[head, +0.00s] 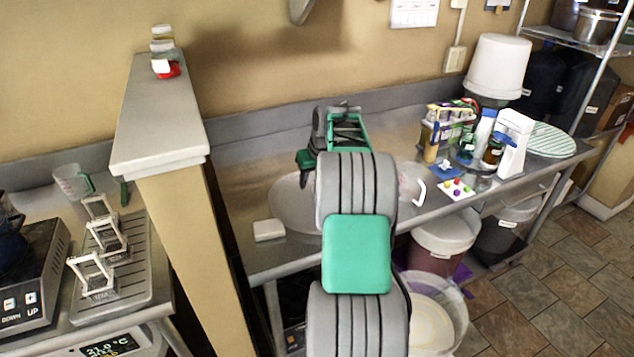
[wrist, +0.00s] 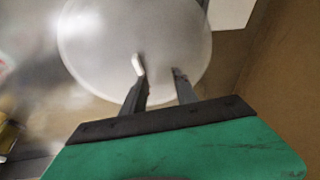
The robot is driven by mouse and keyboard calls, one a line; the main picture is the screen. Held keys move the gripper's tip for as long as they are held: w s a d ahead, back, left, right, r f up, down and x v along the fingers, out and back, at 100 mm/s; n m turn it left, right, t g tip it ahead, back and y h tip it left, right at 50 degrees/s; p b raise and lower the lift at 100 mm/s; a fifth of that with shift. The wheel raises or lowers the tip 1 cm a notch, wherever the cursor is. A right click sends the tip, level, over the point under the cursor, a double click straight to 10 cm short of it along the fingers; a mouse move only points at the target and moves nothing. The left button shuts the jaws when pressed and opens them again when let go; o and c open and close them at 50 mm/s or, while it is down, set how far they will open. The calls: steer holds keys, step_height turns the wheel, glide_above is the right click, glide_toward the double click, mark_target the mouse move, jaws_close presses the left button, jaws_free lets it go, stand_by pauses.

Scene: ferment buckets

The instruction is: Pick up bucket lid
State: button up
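The bucket lid is a round, translucent whitish disc (head: 292,208) lying on the metal counter in the head view, its right part hidden behind my arm. In the wrist view the lid (wrist: 105,35) fills the upper middle. My gripper (wrist: 158,70) points at the lid, its two dark fingers apart with nothing visible between them. The fingertips overlap the lid's lower half in the picture; I cannot tell whether they touch it. A small white bar shows by the left fingertip.
A white block (head: 268,230) lies at the counter's front edge, near the lid. Bottles (head: 483,135) and a colored-dot card (head: 456,189) stand to the right. Buckets (head: 445,240) sit below the counter. A partition post (head: 165,120) rises at left.

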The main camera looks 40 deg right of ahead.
steer(key=w+d+f+p, duration=0.1)
steer(key=f, duration=0.1)
steer(key=d+f+p, duration=0.1)
steer(key=d+f, duration=0.1)
steer(key=f, duration=0.1)
steer(key=w+d+f+p, duration=0.1)
steer(key=d+f, duration=0.1)
steer(key=shift+w+f, duration=0.3)
steer(key=shift+f, duration=0.05)
jaws_close()
steer(key=shift+r, duration=0.1)
stand_by(0.9)
